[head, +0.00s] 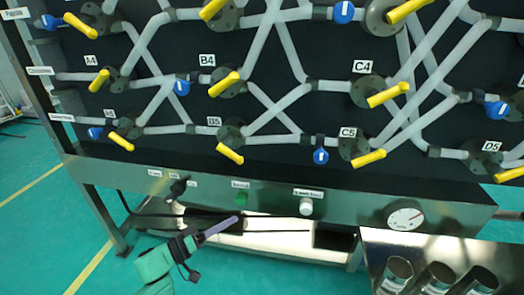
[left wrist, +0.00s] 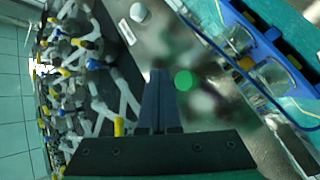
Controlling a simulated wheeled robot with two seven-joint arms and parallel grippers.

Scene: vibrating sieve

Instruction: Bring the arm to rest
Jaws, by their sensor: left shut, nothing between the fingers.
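My left gripper (head: 236,219) comes in from the lower left in the head view, in front of the panel's lower front face. Its fingers are together and hold nothing. In the left wrist view the closed fingers (left wrist: 158,72) point up the picture. A round green button (head: 241,199) on the steel front strip lies just above the fingertips in the head view. The green button (left wrist: 184,80) shows right of the fingertips in the left wrist view; I cannot tell whether they touch it. My right gripper is in neither view.
A black panel carries grey pipes with yellow handles (head: 388,95) and blue handles (head: 321,156). The steel strip has a black switch (head: 178,188), a white knob (head: 306,206) and a round gauge (head: 404,217). Metal cups (head: 397,272) stand at lower right. Green floor (head: 40,215) is open at left.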

